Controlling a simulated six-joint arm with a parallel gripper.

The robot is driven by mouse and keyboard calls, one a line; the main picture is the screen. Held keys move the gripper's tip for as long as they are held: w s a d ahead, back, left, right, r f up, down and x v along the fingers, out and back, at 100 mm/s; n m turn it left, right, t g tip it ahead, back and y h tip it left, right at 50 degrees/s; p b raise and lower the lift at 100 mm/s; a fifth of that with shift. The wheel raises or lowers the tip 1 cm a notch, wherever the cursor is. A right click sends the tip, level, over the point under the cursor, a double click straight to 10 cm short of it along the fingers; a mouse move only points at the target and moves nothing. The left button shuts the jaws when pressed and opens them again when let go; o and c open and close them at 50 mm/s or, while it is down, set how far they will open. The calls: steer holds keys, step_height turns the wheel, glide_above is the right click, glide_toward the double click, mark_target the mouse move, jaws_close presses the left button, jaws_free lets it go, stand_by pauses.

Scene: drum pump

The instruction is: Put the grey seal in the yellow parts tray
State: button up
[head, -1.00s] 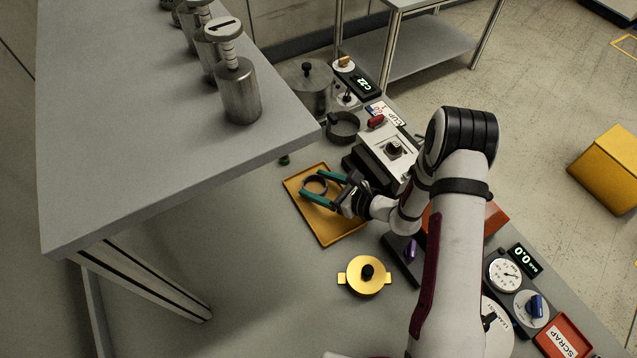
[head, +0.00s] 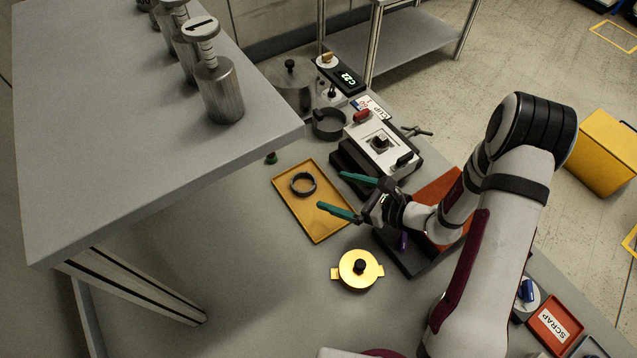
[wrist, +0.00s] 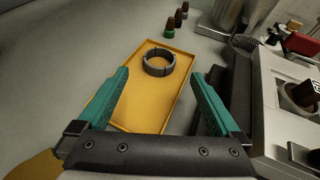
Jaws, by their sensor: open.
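The grey seal (head: 303,184) is a dark ring lying flat in the yellow parts tray (head: 318,222), toward its far end. In the wrist view the seal (wrist: 159,62) lies inside the rim of the tray (wrist: 140,118), apart from my fingers. My gripper (head: 348,196) has teal fingers, spread wide and empty, at the right edge of the tray in the head view. In the wrist view my gripper (wrist: 162,88) shows a finger on each side, with the seal farther off between them.
A white-topped machine (head: 385,145) stands right of the tray. A yellow lidded part (head: 358,269) sits in front of it. A dark open ring (head: 329,123) is behind. A red SCRAP tray (head: 555,325) is at lower right. A raised grey table (head: 150,130) stands at left.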

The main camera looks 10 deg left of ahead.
steer(key=v, duration=0.2)
steer(key=shift+s+d+r, duration=0.1)
steer(key=shift+d, duration=0.15)
steer(key=s+a+r+n+g+h, duration=0.25)
steer(key=s+r+n+g, duration=0.45)
steer(key=s+r+n, duration=0.45)
steer(key=s+d+r+n+t+h, duration=0.1)
steer(key=s+d+r+n+h, duration=0.4)
steer(key=s+d+h, duration=0.3)
steer(key=s+d, duration=0.2)
steer(key=s, duration=0.2)
steer(key=shift+d+t, duration=0.25)
steer(key=shift+t, duration=0.05)
